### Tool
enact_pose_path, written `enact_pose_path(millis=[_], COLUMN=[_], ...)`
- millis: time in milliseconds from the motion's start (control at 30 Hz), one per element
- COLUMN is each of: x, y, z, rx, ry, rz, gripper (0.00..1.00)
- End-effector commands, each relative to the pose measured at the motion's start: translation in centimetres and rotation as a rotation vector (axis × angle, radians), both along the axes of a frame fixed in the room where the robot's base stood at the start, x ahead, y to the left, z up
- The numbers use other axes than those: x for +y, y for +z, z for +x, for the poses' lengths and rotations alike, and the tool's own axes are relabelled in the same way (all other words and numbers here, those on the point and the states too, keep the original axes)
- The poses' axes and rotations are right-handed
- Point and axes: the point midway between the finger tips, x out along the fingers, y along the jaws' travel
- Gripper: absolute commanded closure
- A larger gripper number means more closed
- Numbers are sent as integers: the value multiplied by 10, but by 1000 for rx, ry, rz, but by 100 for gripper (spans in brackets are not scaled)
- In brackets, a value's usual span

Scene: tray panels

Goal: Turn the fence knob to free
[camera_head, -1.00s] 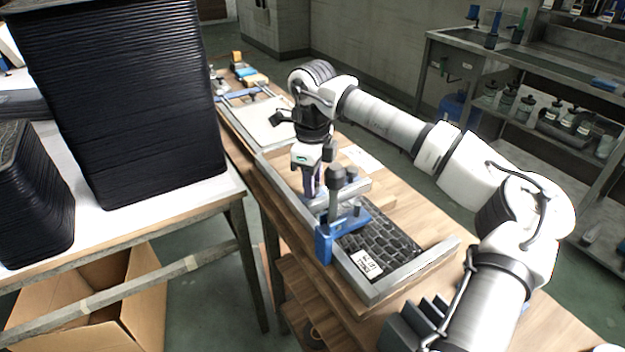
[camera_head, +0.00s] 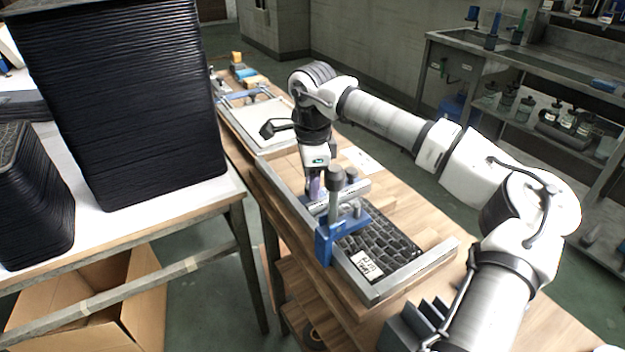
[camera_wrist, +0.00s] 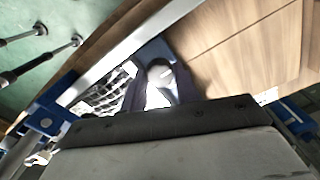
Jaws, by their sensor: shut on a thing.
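The fence (camera_head: 348,194) is a grey metal bar lying across the tray frame, beside the dark panel of tiles (camera_head: 378,243). My gripper (camera_head: 315,186) points down at the fence's far left end, partly hidden behind the clamp's post. In the wrist view a pale round knob (camera_wrist: 160,84) sits between the dark fingers of my gripper (camera_wrist: 153,97), which are shut on it. The knob's marking and exact angle cannot be read. In the head view the knob is hidden by the fingers and post.
A blue clamp (camera_head: 326,243) with an upright grey post and dark top stands on the frame's left rail (camera_head: 352,279), close in front of my gripper. Bare wooden bench (camera_head: 400,208) lies right of the frame. A tall black tray stack (camera_head: 120,100) stands on the left table.

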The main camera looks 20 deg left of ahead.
Motion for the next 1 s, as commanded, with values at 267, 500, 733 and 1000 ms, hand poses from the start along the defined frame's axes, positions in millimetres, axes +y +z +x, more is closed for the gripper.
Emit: enact_pose_path(millis=[267, 500, 733, 1000], x=[0, 0, 0, 0], y=[0, 0, 0, 26], z=[-1, 0, 0, 0], rx=[1, 0, 0, -4], ry=[4, 3, 2, 0], rz=[-1, 0, 0, 0], gripper=[92, 48, 48, 48])
